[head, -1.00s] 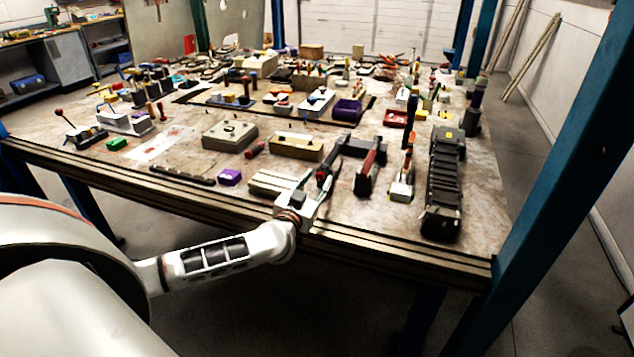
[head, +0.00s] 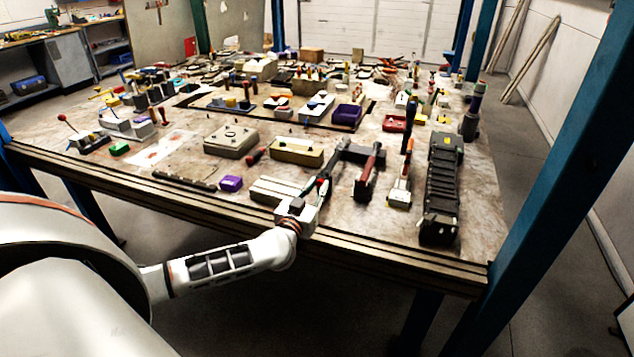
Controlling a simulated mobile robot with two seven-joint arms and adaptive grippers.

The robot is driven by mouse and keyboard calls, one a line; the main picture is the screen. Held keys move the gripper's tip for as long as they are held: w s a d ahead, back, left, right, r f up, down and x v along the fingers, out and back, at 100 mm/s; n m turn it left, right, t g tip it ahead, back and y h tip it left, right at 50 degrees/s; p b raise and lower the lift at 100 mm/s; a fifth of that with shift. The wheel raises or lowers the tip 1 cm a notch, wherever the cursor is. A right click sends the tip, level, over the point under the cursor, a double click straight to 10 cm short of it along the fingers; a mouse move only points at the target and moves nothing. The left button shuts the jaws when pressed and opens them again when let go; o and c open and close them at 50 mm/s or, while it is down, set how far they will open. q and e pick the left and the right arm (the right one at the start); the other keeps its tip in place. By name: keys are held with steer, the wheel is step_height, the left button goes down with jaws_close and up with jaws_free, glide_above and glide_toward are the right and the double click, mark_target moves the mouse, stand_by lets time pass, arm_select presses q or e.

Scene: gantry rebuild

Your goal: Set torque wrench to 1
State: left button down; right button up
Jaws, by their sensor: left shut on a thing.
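My left gripper (head: 319,190) reaches over the front edge of the table. It is shut on a dark, bar-like tool (head: 333,163) that slants up and away to a dark grey piece (head: 362,152). I cannot tell for sure whether this tool is the torque wrench, and no scale or setting on it is readable. The fingertips and the gripped part are small and partly hidden by the gripper body. A red-handled tool (head: 368,178) lies just right of it. My right gripper is not in view.
A ribbed pale block (head: 277,190) lies just left of the gripper. An orange and white tool (head: 401,186) and a long black ribbed rack (head: 441,185) stand to the right. A yellowish box (head: 297,151) lies behind. The table's front edge (head: 200,205) runs under my arm.

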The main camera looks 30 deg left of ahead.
arm_select(q)
steer(key=shift+r+n+p, duration=0.15)
steer(key=shift+n+p, duration=0.15)
steer(key=shift+p, duration=0.1)
steer(key=shift+n, duration=1.4)
steer(key=n, duration=0.4)
steer(key=shift+n, duration=1.1)
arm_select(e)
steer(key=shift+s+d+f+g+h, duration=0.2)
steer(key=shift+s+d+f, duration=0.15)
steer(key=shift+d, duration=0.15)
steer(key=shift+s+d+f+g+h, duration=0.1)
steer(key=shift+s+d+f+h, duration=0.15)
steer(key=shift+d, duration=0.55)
